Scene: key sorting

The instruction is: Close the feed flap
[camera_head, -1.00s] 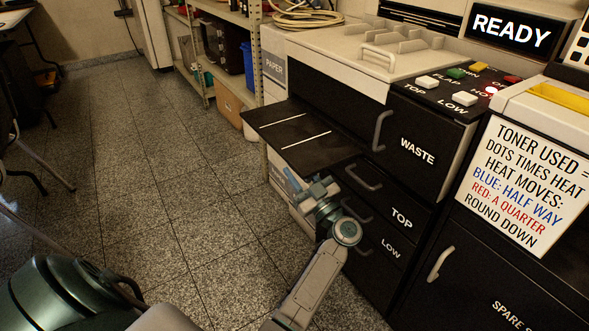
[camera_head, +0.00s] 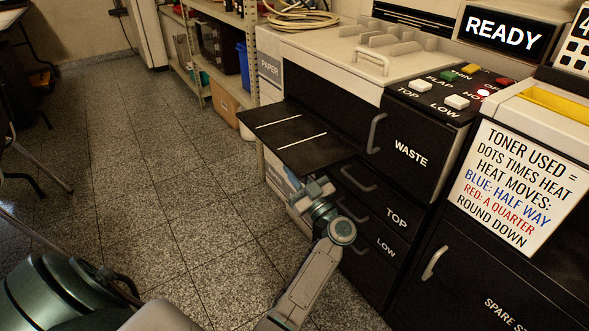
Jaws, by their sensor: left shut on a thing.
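The feed flap (camera_head: 283,129) is a dark flat panel with two white lines. It stands open, sticking out to the left from the front of the black and beige machine, above the TOP drawer (camera_head: 375,204). My left gripper (camera_head: 311,188) is at the flap's near edge, close to its lower corner, reaching up from below. It is shut on the flap's edge; the fingertips are partly hidden and small. My right gripper is not in view.
WASTE (camera_head: 410,153) and LOW (camera_head: 386,247) fronts have handles beside the flap. Buttons (camera_head: 456,101) sit on top, and a READY display (camera_head: 502,33) is behind. A shelf (camera_head: 222,62) stands at the back.

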